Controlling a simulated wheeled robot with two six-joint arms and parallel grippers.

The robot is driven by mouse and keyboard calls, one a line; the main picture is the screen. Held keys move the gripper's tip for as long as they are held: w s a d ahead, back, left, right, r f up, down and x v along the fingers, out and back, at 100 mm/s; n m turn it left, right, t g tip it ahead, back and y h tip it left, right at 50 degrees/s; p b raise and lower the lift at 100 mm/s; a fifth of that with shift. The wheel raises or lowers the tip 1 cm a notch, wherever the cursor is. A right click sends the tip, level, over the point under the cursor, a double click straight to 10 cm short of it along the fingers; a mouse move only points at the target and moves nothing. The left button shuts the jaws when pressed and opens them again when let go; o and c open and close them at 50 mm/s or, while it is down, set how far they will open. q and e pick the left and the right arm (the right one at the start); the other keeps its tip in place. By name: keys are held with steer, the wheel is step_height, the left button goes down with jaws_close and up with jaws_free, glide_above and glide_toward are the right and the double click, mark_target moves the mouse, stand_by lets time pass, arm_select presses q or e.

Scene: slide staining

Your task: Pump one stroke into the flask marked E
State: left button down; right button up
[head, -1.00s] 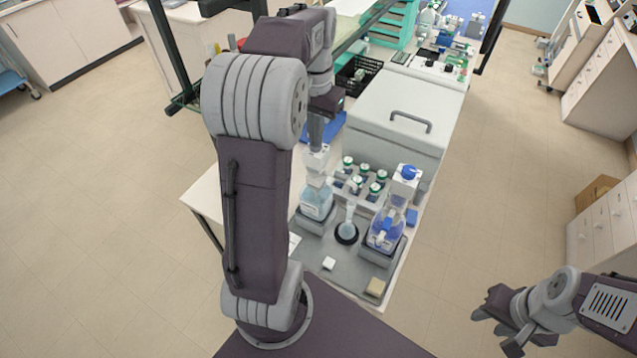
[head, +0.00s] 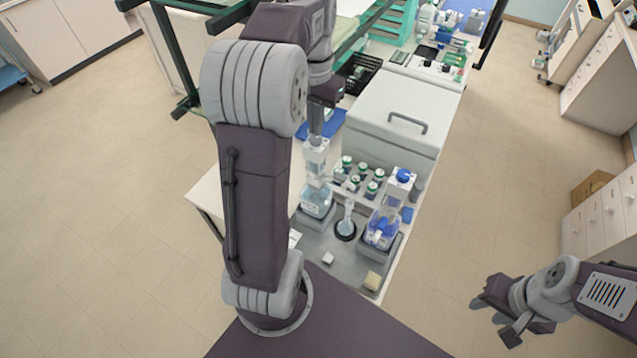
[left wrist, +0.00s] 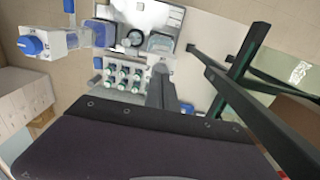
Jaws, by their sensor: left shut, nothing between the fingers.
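A small flask (head: 346,226) with pale blue liquid stands on a round black base between two pump bottles. It also shows in the left wrist view (left wrist: 135,38). No letter is readable on it. The left pump bottle (head: 315,203) holds pale blue liquid and has a white pump head (head: 316,152). The right pump bottle (head: 381,230) holds darker blue liquid and has a blue cap (head: 403,175). My left gripper (head: 316,132) is shut and points down right over the white pump head; contact cannot be told. My right gripper (head: 493,320) is open and empty, away from the bench.
Several green-capped vials (head: 362,177) stand in a rack behind the flask. A large grey lidded box (head: 400,105) is behind them. A sponge (head: 372,281) and a small white block (head: 328,258) lie at the front of the tray. A dark green frame (head: 200,60) stands left of my arm.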

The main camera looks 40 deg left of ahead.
arm_select(q)
step_height(320, 180, up, 5)
steer(key=p, duration=0.5)
steer(key=shift+r, duration=0.15)
steer(key=shift+m, duration=0.4)
steer(key=f+b, duration=0.1)
steer(key=d+f+b, duration=0.1)
steer(key=b, duration=0.1)
steer(key=d+f+b, duration=0.1)
steer(key=f, duration=0.1)
steer(key=shift+w+d, duration=0.15)
steer(key=shift+w, duration=0.25)
steer(key=s+d+f+b, duration=0.3)
steer(key=d+f+b, duration=0.1)
steer(key=f, duration=0.5)
steer(key=s+d+f+b, duration=0.4)
steer(key=f, duration=0.5)
steer(key=s+d+f+t+b, duration=0.1)
steer(key=s+d+f+b, duration=0.3)
steer(key=f, duration=0.6)
steer(key=shift+d+b, duration=0.4)
steer(key=shift+b, duration=0.2)
